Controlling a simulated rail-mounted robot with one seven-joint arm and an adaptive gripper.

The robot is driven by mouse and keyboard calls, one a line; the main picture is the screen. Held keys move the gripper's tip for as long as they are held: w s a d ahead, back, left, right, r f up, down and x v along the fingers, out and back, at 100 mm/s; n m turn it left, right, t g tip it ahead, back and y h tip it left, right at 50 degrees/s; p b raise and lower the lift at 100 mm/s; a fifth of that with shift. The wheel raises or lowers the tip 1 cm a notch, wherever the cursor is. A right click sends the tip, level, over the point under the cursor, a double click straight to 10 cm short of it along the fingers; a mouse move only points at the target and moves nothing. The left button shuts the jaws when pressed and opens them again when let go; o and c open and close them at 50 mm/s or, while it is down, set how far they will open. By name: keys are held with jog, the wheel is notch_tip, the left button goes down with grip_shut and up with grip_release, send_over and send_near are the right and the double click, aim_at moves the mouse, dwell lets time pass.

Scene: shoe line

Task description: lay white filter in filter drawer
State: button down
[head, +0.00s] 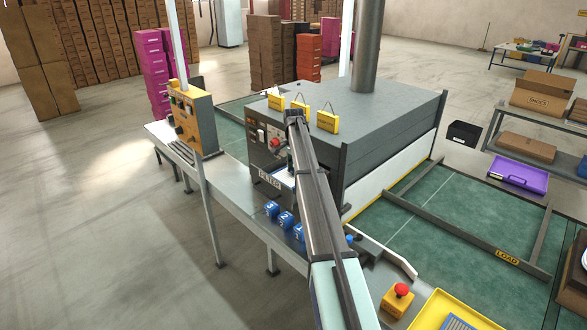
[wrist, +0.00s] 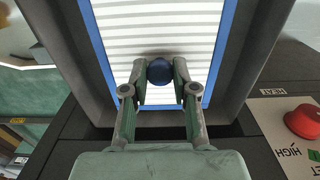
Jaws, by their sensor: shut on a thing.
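The white filter (wrist: 125,35) shows in the wrist view as a pleated white panel with a blue rim and a dark blue knob. My gripper (wrist: 159,84) is shut on that knob, with one finger on each side. The grey walls of the filter drawer (wrist: 254,68) flank the filter left and right. Whether the filter touches the drawer floor I cannot tell. In the head view the drawer's front carries a FILTER label (head: 270,181) on the grey machine; my arm hides much of the drawer, the filter and the gripper.
A red button (wrist: 303,121) and a HEAT label are right of the drawer in the wrist view. Blue numbered blocks (head: 286,219) stand on the ledge below. Yellow tags (head: 327,122) stand on the machine's top. A yellow control box (head: 190,120) stands left.

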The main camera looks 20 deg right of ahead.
jog(key=c, duration=0.8)
grip_release()
notch_tip(320, 180, up, 12)
jog(key=shift+s+f, duration=0.1)
